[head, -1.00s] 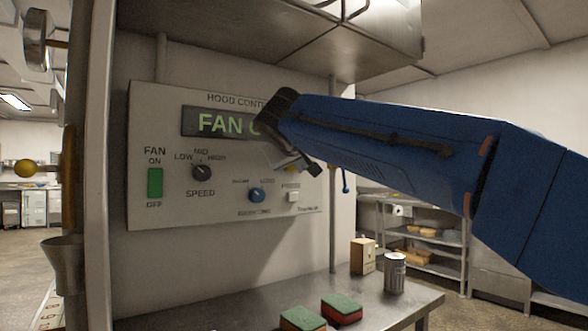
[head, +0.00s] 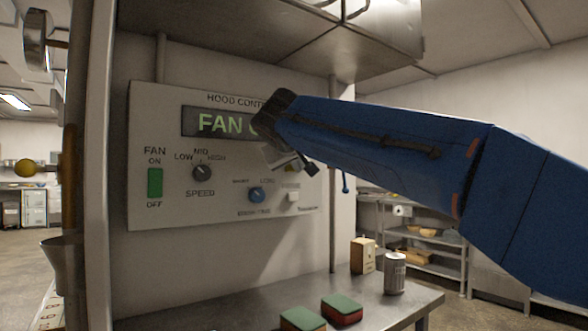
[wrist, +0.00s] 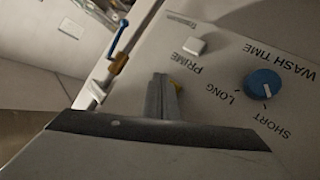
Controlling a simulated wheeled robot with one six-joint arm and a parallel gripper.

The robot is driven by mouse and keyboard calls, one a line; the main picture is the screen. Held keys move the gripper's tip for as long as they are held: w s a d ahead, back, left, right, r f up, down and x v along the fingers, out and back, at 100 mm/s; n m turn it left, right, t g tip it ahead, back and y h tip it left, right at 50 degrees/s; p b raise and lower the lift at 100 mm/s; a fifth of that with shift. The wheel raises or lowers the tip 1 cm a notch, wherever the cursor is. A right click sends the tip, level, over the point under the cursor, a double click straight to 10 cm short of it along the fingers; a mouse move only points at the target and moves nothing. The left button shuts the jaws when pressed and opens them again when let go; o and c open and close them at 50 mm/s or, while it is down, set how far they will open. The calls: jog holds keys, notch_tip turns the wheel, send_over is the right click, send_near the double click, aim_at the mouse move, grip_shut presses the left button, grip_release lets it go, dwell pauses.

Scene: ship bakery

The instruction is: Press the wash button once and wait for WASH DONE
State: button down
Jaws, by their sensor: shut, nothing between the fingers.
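The hood control panel (head: 150,115) is on the wall, with a green-lettered display (head: 217,123) reading "FAN" and part of another letter. My arm hides the rest of the display and the panel's upper right. I see no button labelled wash. The white PRIME button (head: 292,197) and blue wash time knob (head: 257,195) show low on the panel. In the wrist view, the white button (wrist: 188,46) and blue knob (wrist: 263,84) appear rotated. My gripper (wrist: 165,92) is shut and empty near the PRIME label; contact with the panel cannot be told.
A green fan switch (head: 155,183) and black speed knob (head: 202,172) are left on the panel. Below, a steel counter (head: 270,293) holds two sponges (head: 342,308), a box (head: 362,256) and a can (head: 394,273). A blue-handled valve (wrist: 118,40) is beside the panel.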

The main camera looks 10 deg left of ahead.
jog(key=shift+w+a, duration=0.25)
jog(key=shift+a, duration=0.05)
dwell(0.5)
dwell(0.4)
jog(key=shift+s+d, duration=0.55)
jog(key=shift+d, duration=0.1)
jog(key=s+d, duration=0.3)
jog(key=shift+s+d, duration=0.15)
jog(key=shift+d, duration=0.25)
jog(key=shift+d, duration=0.1)
dwell(0.8)
